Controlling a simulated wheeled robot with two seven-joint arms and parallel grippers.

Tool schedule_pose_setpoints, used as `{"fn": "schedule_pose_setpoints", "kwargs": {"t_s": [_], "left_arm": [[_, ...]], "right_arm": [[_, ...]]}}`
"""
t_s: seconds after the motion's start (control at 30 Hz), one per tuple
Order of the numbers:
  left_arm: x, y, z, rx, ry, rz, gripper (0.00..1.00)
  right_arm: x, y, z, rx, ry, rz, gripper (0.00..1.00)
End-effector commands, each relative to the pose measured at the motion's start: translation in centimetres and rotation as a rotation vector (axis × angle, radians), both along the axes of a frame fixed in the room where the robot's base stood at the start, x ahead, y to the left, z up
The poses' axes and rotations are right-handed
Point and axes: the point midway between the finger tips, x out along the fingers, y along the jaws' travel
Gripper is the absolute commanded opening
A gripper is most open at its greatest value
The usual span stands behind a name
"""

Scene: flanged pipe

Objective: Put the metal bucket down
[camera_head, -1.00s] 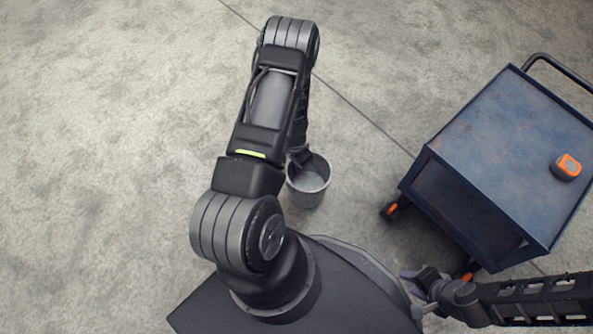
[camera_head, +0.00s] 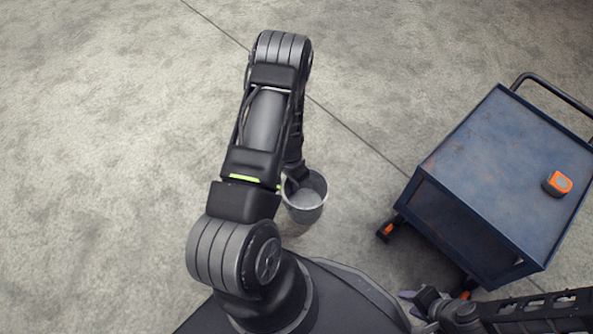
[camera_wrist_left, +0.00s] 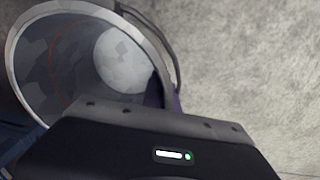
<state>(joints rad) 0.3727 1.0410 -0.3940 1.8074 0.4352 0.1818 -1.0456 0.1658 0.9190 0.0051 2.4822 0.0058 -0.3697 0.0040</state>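The metal bucket (camera_head: 308,203) is a grey open pail beside my left forearm in the head view, its mouth facing up. Its open mouth and pale inner bottom fill the upper left of the left wrist view (camera_wrist_left: 122,60), with a thin handle along its right side. My left gripper (camera_wrist_left: 165,97) is at the bucket's rim, one dark purple finger inside it, and looks shut on the rim. In the head view it is mostly hidden by my arm. Whether the bucket touches the floor I cannot tell. My right gripper (camera_head: 412,302) is empty with its fingers apart, low in the head view.
A blue metal cart (camera_head: 490,165) with a black handle and orange-marked casters stands at the right. An orange and black tape measure (camera_head: 557,184) lies on its top. The concrete floor (camera_head: 110,150) is clear on the left and around the bucket.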

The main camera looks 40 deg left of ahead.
Motion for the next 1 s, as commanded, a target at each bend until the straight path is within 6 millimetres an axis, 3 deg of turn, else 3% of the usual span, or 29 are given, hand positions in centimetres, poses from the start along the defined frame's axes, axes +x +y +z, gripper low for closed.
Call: {"fn": "schedule_pose_setpoints", "kwargs": {"t_s": [0.17, 0.33, 0.47, 0.67, 0.77, 1.0], "left_arm": [[0.1, 0.0, 3.3, 0.001, -0.003, 0.003, 0.00], [-0.3, -0.7, 8.1, -0.001, -0.002, 0.060, 0.00], [0.8, -1.9, 9.1, -0.001, -0.008, 0.194, 0.00], [7.0, -3.8, 15.1, -0.017, -0.021, 0.296, 0.00], [10.6, -5.2, 19.0, -0.019, -0.020, 0.303, 0.00], [18.9, -10.7, 30.5, -0.005, -0.017, 0.235, 0.00]], "right_arm": [[-0.4, 0.3, 2.3, 0.005, 0.007, 0.008, 0.36], [-1.0, 0.9, 5.3, 0.014, 0.019, 0.023, 0.36], [-1.0, 0.8, 4.2, 0.014, 0.018, 0.022, 0.36], [-0.7, 0.6, 3.2, 0.009, 0.012, 0.015, 0.36], [-0.5, 0.5, 2.6, 0.007, 0.009, 0.011, 0.36], [-0.2, 0.2, 1.0, 0.002, 0.003, 0.003, 0.36]]}}
